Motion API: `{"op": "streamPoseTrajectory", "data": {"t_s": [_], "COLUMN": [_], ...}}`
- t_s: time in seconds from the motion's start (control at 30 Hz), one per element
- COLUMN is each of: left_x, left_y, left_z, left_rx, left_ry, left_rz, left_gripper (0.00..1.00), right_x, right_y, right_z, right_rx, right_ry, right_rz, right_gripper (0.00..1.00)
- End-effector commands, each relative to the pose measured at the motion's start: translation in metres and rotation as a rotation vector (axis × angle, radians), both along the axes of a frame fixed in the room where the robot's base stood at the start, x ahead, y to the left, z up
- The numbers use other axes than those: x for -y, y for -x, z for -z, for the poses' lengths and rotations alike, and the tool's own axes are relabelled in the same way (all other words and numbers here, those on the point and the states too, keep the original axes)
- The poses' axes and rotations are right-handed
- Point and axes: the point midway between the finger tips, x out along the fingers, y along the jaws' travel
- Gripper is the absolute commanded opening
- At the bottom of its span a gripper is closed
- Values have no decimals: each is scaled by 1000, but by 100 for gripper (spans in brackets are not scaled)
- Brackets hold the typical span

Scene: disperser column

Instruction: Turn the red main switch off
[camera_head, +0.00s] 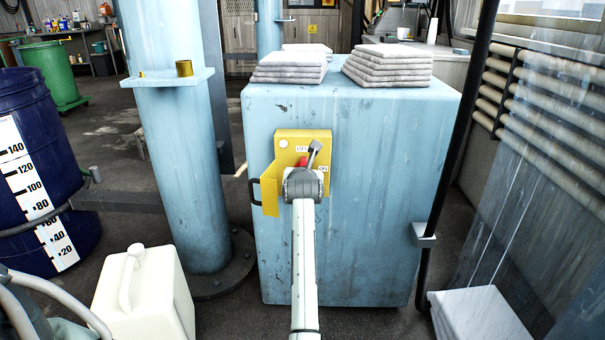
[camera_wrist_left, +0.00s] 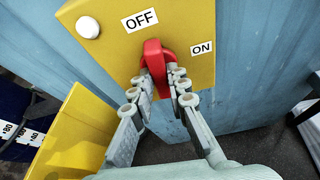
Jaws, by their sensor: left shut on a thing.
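The red main switch (camera_wrist_left: 153,49) sits on a yellow panel (camera_wrist_left: 200,18) on the front of a blue cabinet. An OFF label (camera_wrist_left: 140,18) is above it and an ON label (camera_wrist_left: 202,48) is to its right in the left wrist view. My left gripper (camera_wrist_left: 160,80) is shut on the switch's red handle, with a finger on each side. In the head view, my gripper (camera_head: 306,178) hides most of the switch, and only a bit of red (camera_head: 303,161) shows. My right gripper is not in view.
The panel's yellow cover (camera_head: 270,190) stands open to the left, close beside my gripper. Folded cloths (camera_head: 388,66) lie on the blue cabinet (camera_head: 370,200). A blue column (camera_head: 185,170), a white canister (camera_head: 160,305) and a blue drum (camera_head: 75,150) stand to the left. A dark pole (camera_head: 455,150) rises at right.

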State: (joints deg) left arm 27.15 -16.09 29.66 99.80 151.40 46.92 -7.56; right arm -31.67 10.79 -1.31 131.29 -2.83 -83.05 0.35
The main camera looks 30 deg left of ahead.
Motion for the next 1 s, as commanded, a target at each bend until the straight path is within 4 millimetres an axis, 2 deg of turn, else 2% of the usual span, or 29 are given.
{"op": "streamPoseTrajectory", "data": {"t_s": [0.27,0.3,0.43,0.77,0.87,1.0], "left_x": [0,0,0,0,0,0], "left_y": [0,0,0,0,0,-1], "left_z": [1,1,1,-2,-12,-38], "left_rx": [-2,-2,-2,0,2,5], "left_ry": [2,2,0,0,-2,-1], "left_rz": [1,1,0,0,-1,-1], "left_gripper": [0,19,35,36,36,36], "right_x": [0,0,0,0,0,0], "right_y": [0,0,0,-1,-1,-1], "right_z": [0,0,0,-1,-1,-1], "right_rx": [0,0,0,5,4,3], "right_ry": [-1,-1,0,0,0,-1], "right_rz": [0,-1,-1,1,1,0], "right_gripper": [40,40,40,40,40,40]}}
